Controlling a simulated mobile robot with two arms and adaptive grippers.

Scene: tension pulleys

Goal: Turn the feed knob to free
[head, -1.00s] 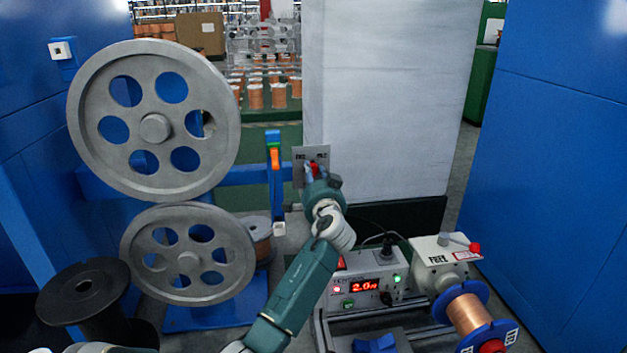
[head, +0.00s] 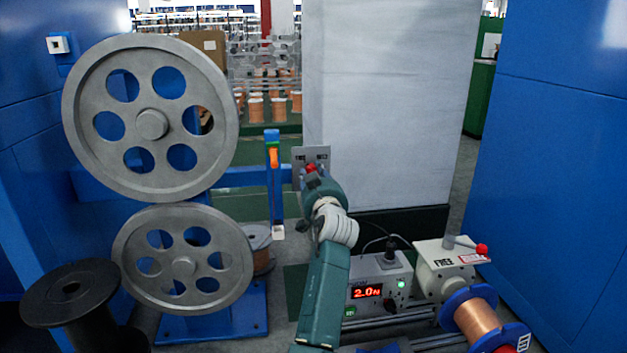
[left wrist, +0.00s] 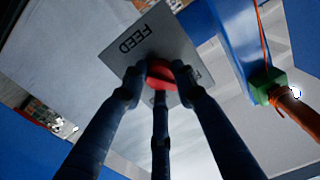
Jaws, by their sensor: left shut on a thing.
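The red feed knob (head: 311,168) sits on a small grey plate (head: 322,154) in front of the pale column. In the left wrist view the knob (left wrist: 158,73) is between my fingertips, and the plate (left wrist: 172,38) carries the label FEED on the upper left. A second label at the plate's lower right is partly hidden by a finger. My left gripper (left wrist: 160,82) is shut on the knob; it also shows in the head view (head: 312,174). I cannot tell which label the knob points to. My right gripper is not in view.
Two grey pulleys, a large one (head: 85,150) above a smaller one (head: 180,287), stand at the left. A blue post with an orange part (head: 274,158) is just left of the plate. Below are a box reading 2.0 (head: 367,292) and a copper spool (head: 477,317).

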